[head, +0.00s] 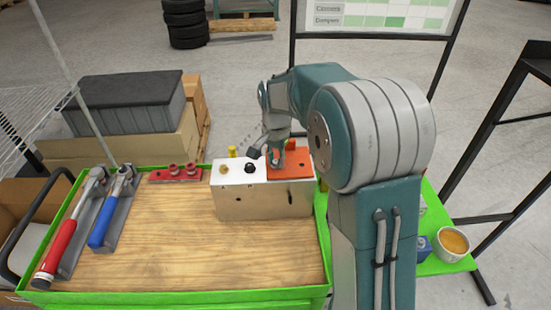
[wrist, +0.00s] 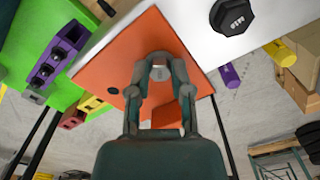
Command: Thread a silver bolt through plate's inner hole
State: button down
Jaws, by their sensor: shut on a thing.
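The orange plate (head: 298,168) lies on top of the right part of the white chassis fixture (head: 235,202). It also shows in the wrist view (wrist: 140,38), with a small dark hole near one edge. My gripper (wrist: 160,78) is over the plate, its two fingers shut on a silver bolt (wrist: 160,69). The bolt's round head shows between the fingertips, at the plate's surface. Its shank is hidden, so I cannot tell how deep it sits in a hole. In the head view my gripper (head: 273,152) covers part of the plate.
A black bolt (head: 250,168) and a brass-coloured part (head: 223,169) are on the fixture's white top. A red holder (head: 175,174) and two wrenches, red (head: 58,245) and blue (head: 103,228), lie to the left. The wooden bench front (head: 200,255) is clear.

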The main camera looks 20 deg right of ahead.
jog(key=m, duration=0.4)
jog(key=shift+f+m, duration=0.15)
jog(key=shift+m, duration=0.15)
jog(key=m, duration=0.3)
jog(key=shift+m, duration=0.3)
jog(key=shift+c, duration=2.3)
grip_release()
jog(key=shift+r, duration=4.55)
